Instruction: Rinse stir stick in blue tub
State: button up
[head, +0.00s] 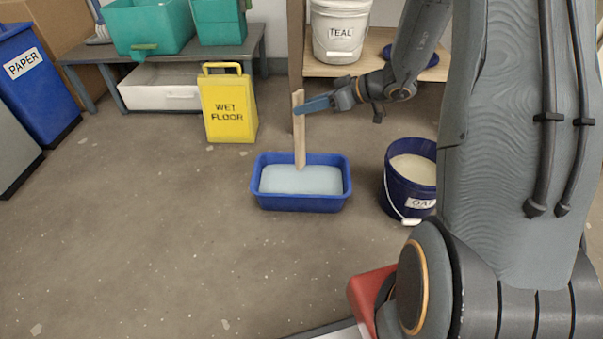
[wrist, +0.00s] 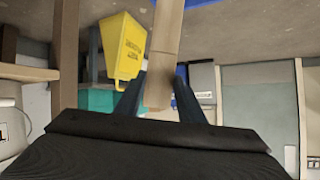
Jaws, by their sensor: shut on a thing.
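The blue tub (head: 301,203) stands on the floor in the middle of the head view, with pale bluish liquid (head: 285,181) in it. My gripper (head: 299,107) is shut on the wooden stir stick (head: 300,140) near its upper end, above the tub. The stick is close to upright, and its lower end reaches down to the liquid; how deep it goes is hidden. In the wrist view the stick (wrist: 165,45) runs between the two fingers (wrist: 161,97), and a small piece of blue tub shows behind it.
A dark blue bucket (head: 394,193) with cream glaze, its label partly hidden, stands right of the tub. A yellow wet floor sign (head: 229,108) stands behind left. A wooden post (head: 295,60) rises behind the stick. A white TEAL bucket (head: 339,32) sits on a shelf. Floor at left is clear.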

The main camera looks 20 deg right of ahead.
aim_at(299, 93)
dwell(0.3)
jog(key=shift+r+p, duration=1.05)
jog(key=shift+r, duration=1.45)
